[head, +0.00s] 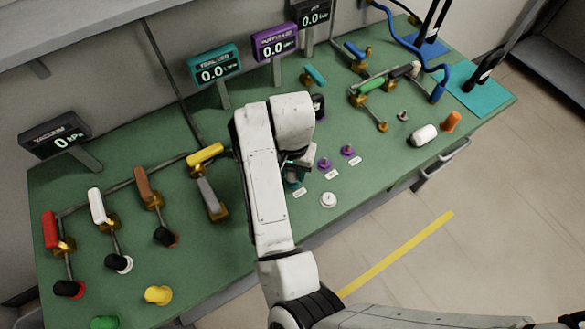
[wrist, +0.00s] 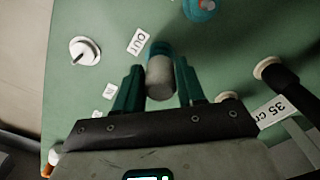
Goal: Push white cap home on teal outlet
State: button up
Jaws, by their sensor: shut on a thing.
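In the head view, my arm hides most of the gripper (head: 297,163), and the cap and outlet are hard to make out there.
A white disc with a peg (head: 328,200) lies near the bench's front edge; it also shows in the wrist view (wrist: 84,51). Purple fittings (head: 348,150) stand right of my gripper. Coloured valves (head: 205,155) and displays (head: 216,70) stand left and behind. A dark tube (wrist: 285,82) is close right.

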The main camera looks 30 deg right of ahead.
jog(key=shift+f+b, duration=0.4)
jog(key=shift+f, duration=0.4)
jog(key=o, duration=1.1)
jog(key=shift+r, duration=0.1)
notch_tip(320, 180, up, 11)
jog(key=shift+f+p, duration=0.1)
jog(key=shift+p, duration=0.5)
